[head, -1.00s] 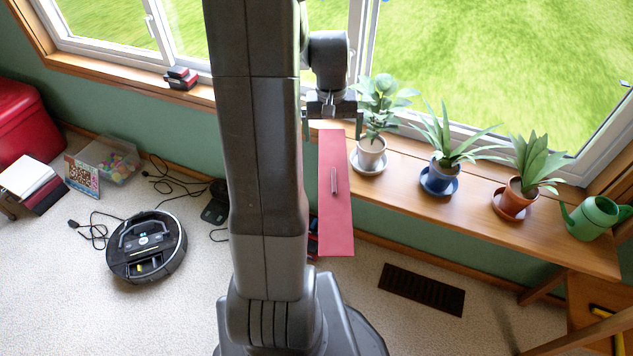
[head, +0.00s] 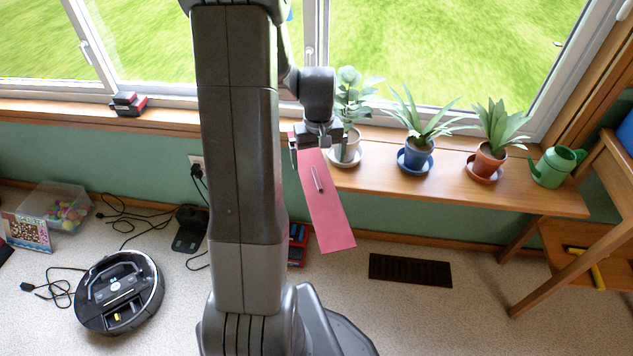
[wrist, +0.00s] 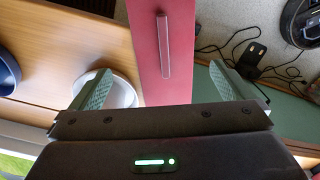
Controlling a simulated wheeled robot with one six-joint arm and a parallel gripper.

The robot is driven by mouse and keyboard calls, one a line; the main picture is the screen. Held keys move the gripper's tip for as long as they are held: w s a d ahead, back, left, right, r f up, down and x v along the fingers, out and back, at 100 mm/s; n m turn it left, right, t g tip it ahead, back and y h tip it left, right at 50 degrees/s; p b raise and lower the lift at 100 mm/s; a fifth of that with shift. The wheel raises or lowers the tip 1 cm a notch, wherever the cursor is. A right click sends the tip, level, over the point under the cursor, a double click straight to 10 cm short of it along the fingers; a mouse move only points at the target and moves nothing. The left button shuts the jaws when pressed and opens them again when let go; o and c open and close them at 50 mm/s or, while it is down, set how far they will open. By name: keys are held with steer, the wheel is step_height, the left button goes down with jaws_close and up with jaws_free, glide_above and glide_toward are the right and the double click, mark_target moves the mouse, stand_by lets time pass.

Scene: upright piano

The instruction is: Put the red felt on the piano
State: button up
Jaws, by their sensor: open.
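The red felt (head: 328,215) is a long flat strip with a slim pale bar (head: 318,178) along its middle. Its far end is by the window ledge; the rest extends out past the ledge edge, above the floor. My gripper (head: 318,142) is over the far end, pointing down. In the wrist view my open gripper (wrist: 163,88) has one finger on each side of the felt (wrist: 148,70), with visible gaps; the bar (wrist: 164,45) lies ahead of the fingers. I cannot tell the height gap. The piano is not in view.
Potted plants, a grey-white one (head: 348,145), a blue one (head: 417,158) and a terracotta one (head: 487,163), stand on the wooden ledge (head: 450,190), the first close beside my gripper. A green watering can (head: 553,166) is farther right. A robot vacuum (head: 118,292) and cords lie on the floor.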

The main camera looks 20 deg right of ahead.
mark_target(317, 177)
steer(key=f, duration=0.1)
steer(key=f+b, duration=0.1)
steer(key=f, duration=0.3)
steer(key=shift+s+a+f+b, duration=0.1)
steer(key=shift+s+a+b, duration=0.15)
steer(key=shift+a+b, duration=0.1)
steer(key=shift+c, duration=0.2)
steer(key=c, duration=1.1)
steer(key=shift+o, duration=0.2)
